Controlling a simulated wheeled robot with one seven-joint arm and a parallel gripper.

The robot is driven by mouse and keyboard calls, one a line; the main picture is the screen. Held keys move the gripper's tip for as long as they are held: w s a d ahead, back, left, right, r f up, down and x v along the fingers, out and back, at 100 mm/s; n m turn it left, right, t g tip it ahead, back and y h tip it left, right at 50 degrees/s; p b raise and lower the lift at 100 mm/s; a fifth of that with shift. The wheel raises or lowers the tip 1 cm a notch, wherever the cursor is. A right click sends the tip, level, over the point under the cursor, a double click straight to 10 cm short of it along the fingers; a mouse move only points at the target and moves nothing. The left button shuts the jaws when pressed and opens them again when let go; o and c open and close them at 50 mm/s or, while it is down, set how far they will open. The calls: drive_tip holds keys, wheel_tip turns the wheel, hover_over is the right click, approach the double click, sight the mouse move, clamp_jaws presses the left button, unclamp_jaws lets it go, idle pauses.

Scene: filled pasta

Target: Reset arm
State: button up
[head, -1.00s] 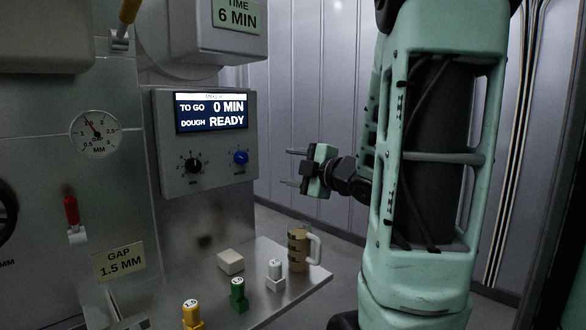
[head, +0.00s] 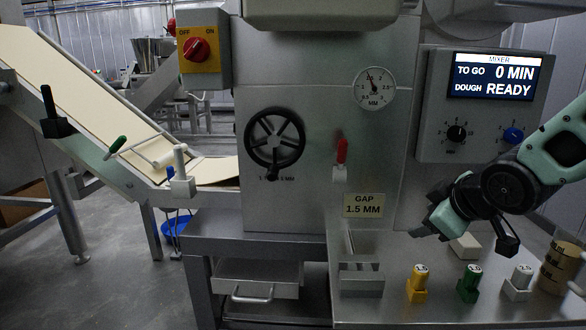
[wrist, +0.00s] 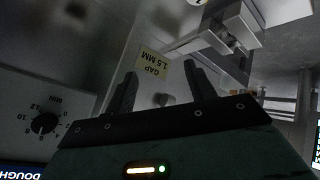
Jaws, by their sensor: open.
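My gripper (head: 424,231) is on the right side of the head view, in front of the machine and above the steel shelf (head: 440,308). It points left and slightly down. In the wrist view its two dark fingers (wrist: 160,82) stand apart with nothing between them. My mint-green arm reaches in from the right edge.
The mixer panel (head: 484,135) above reads 0 MIN, READY. On the shelf stand yellow (head: 417,286), green (head: 469,285) and white (head: 518,284) pieces, a pale block (head: 465,246) and a beige mug (head: 560,268). A red lever (head: 341,152), handwheel (head: 274,140) and conveyor (head: 90,95) lie left.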

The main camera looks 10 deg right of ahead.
drive_tip(key=s+a+f+g+y, duration=0.1)
drive_tip(key=s+a+f+g, duration=0.15)
drive_tip(key=s+a, duration=0.35)
drive_tip(key=s+a+f+g, duration=0.2)
drive_tip(key=s+a+g, duration=0.15)
drive_tip(key=a, duration=0.45)
drive_tip(key=s+a+f+g, duration=0.1)
drive_tip(key=s+a+g, duration=0.15)
drive_tip(key=s, duration=0.45)
drive_tip(key=s+a+f+g, duration=0.1)
drive_tip(key=s+a, duration=0.3)
drive_tip(key=s, duration=0.2)
wheel_tip(320, 180, up, 29)
drive_tip(key=p, duration=2.8)
drive_tip(key=shift+w+d+f, duration=0.15)
drive_tip(key=shift+w+d, duration=0.1)
drive_tip(key=shift+d, duration=0.1)
